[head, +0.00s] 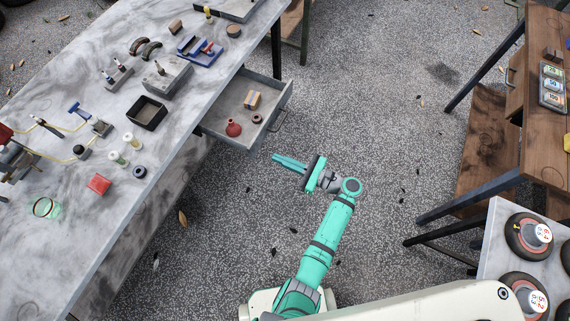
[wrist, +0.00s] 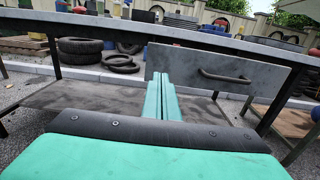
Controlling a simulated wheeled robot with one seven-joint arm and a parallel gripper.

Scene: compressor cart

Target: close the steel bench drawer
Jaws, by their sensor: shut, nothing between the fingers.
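The steel bench drawer (head: 237,112) is pulled out from under the grey bench, on its right side in the head view.
The grey bench (head: 150,190) carries several tools, trays and jars. A wooden table (head: 545,70) and a grey stand (head: 485,255) with wheels are on the right. The speckled floor (head: 370,100) between is open, with scattered leaves.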

